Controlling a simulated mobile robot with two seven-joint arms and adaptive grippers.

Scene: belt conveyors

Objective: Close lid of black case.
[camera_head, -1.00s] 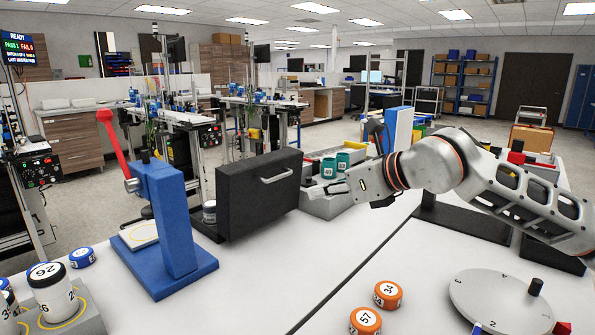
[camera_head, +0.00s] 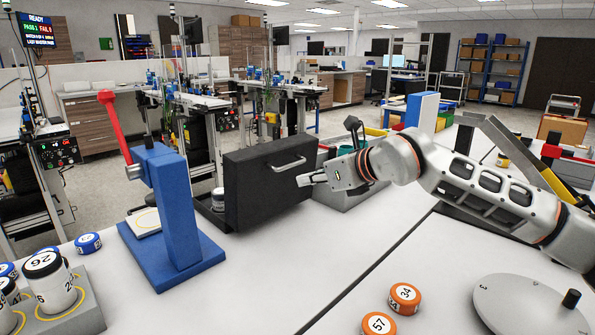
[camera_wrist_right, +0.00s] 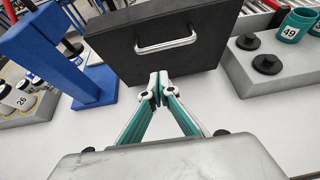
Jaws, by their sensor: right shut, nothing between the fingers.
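The black case (camera_head: 262,188) stands upright on the white table, its broad face with a silver handle (camera_head: 288,163) turned towards me. Its inside is hidden, and I cannot tell where the lid meets the body. My right gripper (camera_head: 302,180) is in front of the case's right end, below the handle. In the right wrist view, the right gripper (camera_wrist_right: 160,88) is shut and empty, its tips over the lower part of the case (camera_wrist_right: 120,50), under the handle (camera_wrist_right: 166,43). Contact cannot be made out. My left gripper is not in view.
A blue press (camera_head: 168,205) with a red lever stands left of the case. A white jar (camera_head: 218,203) is by the case's left end. A grey block (camera_wrist_right: 265,72) with black knobs stands to its right. Orange pucks (camera_head: 404,297) lie nearer.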

